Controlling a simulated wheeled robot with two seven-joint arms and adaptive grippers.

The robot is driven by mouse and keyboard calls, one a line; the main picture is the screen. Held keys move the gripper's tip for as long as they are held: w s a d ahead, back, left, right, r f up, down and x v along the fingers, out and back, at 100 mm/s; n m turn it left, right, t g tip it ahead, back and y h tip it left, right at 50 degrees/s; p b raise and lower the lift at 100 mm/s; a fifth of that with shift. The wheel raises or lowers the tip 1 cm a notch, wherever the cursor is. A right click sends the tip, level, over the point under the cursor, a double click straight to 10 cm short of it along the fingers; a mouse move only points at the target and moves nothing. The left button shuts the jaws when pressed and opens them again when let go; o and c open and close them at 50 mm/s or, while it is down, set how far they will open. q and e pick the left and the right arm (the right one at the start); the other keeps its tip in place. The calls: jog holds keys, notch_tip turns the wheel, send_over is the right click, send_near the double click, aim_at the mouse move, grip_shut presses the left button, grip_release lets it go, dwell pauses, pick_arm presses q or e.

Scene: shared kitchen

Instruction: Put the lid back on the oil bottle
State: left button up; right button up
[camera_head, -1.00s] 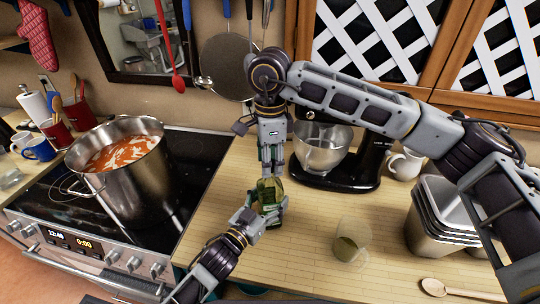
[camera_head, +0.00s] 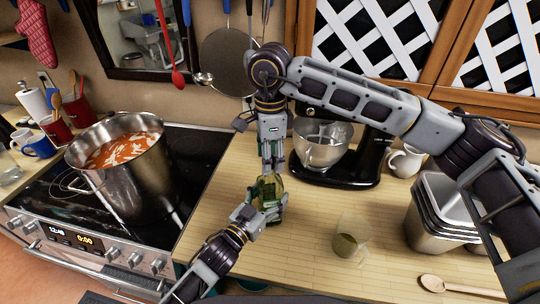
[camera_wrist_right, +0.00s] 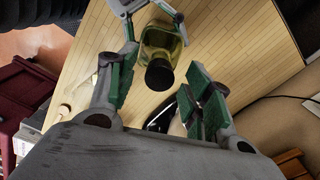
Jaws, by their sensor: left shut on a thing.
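The oil bottle (camera_head: 271,185) is green glass and stands upright on the wooden counter. My left gripper (camera_head: 264,203) is shut on its body. In the right wrist view the bottle (camera_wrist_right: 163,43) has a round black lid (camera_wrist_right: 159,74) at its neck; whether it is fully seated cannot be told. My right gripper (camera_head: 273,166) points down just above the bottle. Its green-padded fingers (camera_wrist_right: 160,90) are spread apart on either side of the lid, with visible gaps. The lid is hard to make out in the head view.
A glass (camera_head: 351,238) with some oil stands right of the bottle. A stand mixer (camera_head: 345,172) is behind, stacked metal containers (camera_head: 436,220) and a wooden spoon (camera_head: 458,289) are at right. A soup pot (camera_head: 125,175) stands on the stove at left. The front counter is fairly clear.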

jog(key=shift+r, duration=0.1)
notch_tip(320, 180, up, 12)
dwell(1.0)
pick_arm(q)
jog(key=o, duration=2.1)
jog(key=shift+s+a, duration=0.1)
jog(key=shift+s, duration=0.05)
jog(key=shift+v, duration=5.85)
